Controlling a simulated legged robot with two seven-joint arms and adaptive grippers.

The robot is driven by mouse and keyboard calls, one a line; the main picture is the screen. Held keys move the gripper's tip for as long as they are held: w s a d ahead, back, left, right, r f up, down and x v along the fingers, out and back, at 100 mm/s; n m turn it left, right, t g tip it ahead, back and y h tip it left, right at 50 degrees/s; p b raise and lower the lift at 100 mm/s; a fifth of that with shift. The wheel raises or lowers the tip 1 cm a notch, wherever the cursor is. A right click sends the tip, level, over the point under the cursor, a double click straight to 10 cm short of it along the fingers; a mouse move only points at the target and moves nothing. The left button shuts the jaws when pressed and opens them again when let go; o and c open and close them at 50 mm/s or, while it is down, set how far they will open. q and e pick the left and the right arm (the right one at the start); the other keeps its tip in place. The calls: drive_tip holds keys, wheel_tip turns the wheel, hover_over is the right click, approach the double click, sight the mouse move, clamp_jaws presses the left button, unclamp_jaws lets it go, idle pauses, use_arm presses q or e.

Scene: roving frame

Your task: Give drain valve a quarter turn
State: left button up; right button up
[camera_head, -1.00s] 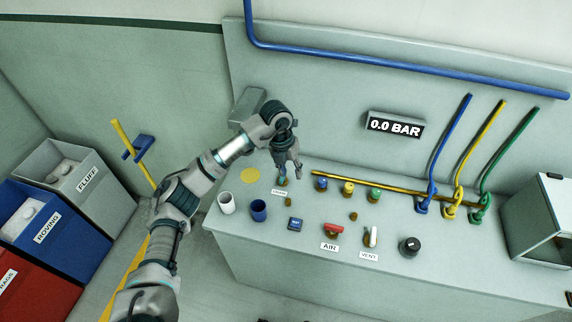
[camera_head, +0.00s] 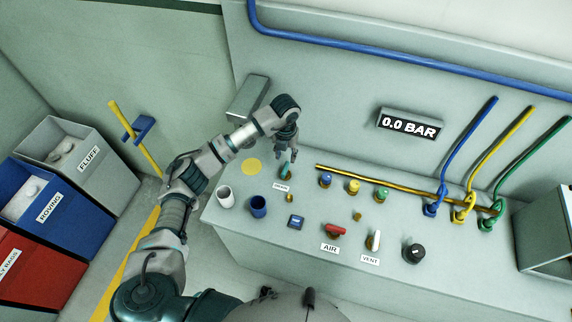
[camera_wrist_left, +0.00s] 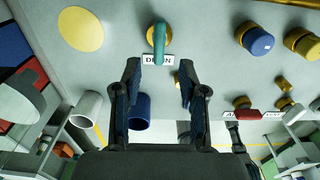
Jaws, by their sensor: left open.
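The drain valve (camera_head: 284,171) has a teal handle on a brass base and stands on the grey bench top, behind its "DRAIN" label (camera_head: 281,187). In the left wrist view the valve handle (camera_wrist_left: 159,45) points toward me, its near end over the label. My left gripper (camera_head: 288,158) is open and empty close to the valve in the head view. In the left wrist view its two dark fingers (camera_wrist_left: 160,78) are apart, with the handle just beyond the gap between their tips. Contact is not visible. My right gripper does not show.
A white cup (camera_head: 226,198) and a blue cup (camera_head: 258,206) stand left of the valve. The red AIR handle (camera_head: 336,229), white VENT handle (camera_head: 374,240) and black knob (camera_head: 413,253) lie to the right. A brass pipe (camera_head: 380,182) runs behind. The display (camera_head: 409,124) reads 0.0 BAR.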

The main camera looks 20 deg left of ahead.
sight(285, 167)
use_arm(q)
drive_tip(key=f, duration=0.6)
drive_tip(key=shift+s+a+f, duration=0.1)
drive_tip(key=shift+a, duration=0.1)
drive_tip(key=shift+d+f, duration=0.25)
drive_tip(key=shift+f, duration=0.25)
drive_tip(key=shift+a, duration=0.15)
clamp_jaws()
